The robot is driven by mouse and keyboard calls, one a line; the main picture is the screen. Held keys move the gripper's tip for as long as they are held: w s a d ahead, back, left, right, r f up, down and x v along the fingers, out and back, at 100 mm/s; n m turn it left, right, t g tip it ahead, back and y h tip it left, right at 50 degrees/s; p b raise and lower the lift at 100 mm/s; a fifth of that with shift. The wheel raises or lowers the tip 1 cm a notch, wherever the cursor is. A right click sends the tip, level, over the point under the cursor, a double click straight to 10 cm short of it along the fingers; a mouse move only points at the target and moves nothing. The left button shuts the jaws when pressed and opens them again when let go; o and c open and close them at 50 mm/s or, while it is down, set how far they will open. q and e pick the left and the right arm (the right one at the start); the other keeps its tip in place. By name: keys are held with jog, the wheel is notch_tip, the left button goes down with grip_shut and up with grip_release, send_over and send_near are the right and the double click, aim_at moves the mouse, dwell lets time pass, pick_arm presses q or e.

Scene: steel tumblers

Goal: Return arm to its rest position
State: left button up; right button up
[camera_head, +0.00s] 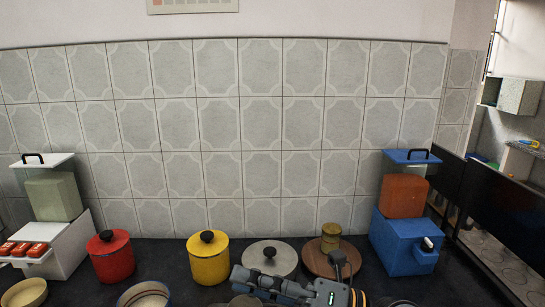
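My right gripper (243,279) is low in the middle of the head view, with its dark arm running to the right along the bottom edge. Its fingers are small and dark, and I cannot make out whether they are apart or together. Nothing can be clearly seen in it. It shows just in front of a round grey lid (270,259) with a black knob. My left gripper is not in view. I cannot pick out any steel tumbler.
On the dark counter stand a red canister (111,257), a yellow canister (208,258), a bowl (145,296) and a round wooden board (318,262) with a small brownish jar (331,237). A white unit (62,248) and a blue unit (398,240) flank them. A tiled wall closes the back.

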jog(key=w+d+r+m+t+h, duration=0.1)
jog(key=w+d+m+t+h, duration=0.3)
jog(key=d+m+t, duration=0.6)
jog(key=w+d+m+t+h, duration=0.35)
jog(key=m+t+h, duration=0.35)
jog(key=m, duration=0.6)
jog(key=s+d+f+m+g+h, duration=0.1)
jog(key=d+f+m+g+h, duration=0.1)
jog(key=d+f+m+h, duration=0.5)
jog(key=d+f+m+g+h, duration=0.2)
jog(key=d+f+m+h, duration=0.15)
jog(key=f, duration=0.45)
jog(key=s+d+f+m+g, duration=0.2)
jog(key=s+f+m+g, duration=0.2)
jog(key=s+f+g, duration=0.55)
jog(key=s+a+f+g+y, duration=0.2)
jog(key=s+f+g, duration=0.2)
jog(key=s+f, duration=0.85)
notch_tip(320, 180, down, 25)
jog(key=s+g, duration=0.2)
jog(key=s+d+f, duration=0.2)
jog(key=s+f, duration=1.5)
jog(key=shift+s+d+g, duration=0.25)
jog(key=shift+g, duration=0.1)
